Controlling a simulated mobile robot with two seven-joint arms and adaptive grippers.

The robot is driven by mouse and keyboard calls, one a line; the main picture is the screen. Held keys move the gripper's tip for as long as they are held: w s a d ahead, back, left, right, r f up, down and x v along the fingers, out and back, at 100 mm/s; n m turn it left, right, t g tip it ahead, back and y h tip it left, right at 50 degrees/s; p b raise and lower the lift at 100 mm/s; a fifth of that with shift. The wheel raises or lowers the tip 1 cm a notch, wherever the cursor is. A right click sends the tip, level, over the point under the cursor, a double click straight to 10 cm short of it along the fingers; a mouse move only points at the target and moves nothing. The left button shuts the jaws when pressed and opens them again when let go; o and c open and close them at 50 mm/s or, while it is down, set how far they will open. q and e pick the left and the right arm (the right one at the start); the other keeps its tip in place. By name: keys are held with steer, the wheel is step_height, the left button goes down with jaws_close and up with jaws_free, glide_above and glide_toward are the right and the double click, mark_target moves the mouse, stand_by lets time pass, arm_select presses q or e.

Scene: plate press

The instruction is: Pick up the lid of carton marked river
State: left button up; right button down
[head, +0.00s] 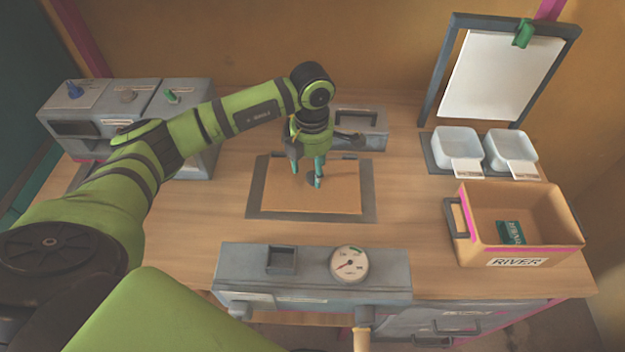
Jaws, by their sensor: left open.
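The open carton (467,225), labelled RIVER on its front, stands at the right of the bench with no lid on it. A flat brown lid (335,198) lies on a dark grey mat (256,205) in the middle of the bench, with a small dark knob (312,179) near its centre. My left gripper (307,176) points down over the lid, open, its teal fingertips close to the knob. I cannot tell whether the fingertips touch it. My right gripper is out of view.
A teal packet (510,232) lies in the carton. Two white trays (457,147) (511,149) and a clipboard stand (433,85) are behind it. A gauge panel (232,270) borders the front; a grey switch box (185,128) stands left. Bare wood lies between lid and carton.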

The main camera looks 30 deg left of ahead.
mark_target(313, 175)
arm_select(q)
steer(key=shift+f+p, duration=0.4)
steer(key=shift+f, duration=1.4)
jaws_close()
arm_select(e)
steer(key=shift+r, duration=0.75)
arm_select(q)
steer(key=shift+r, duration=0.15)
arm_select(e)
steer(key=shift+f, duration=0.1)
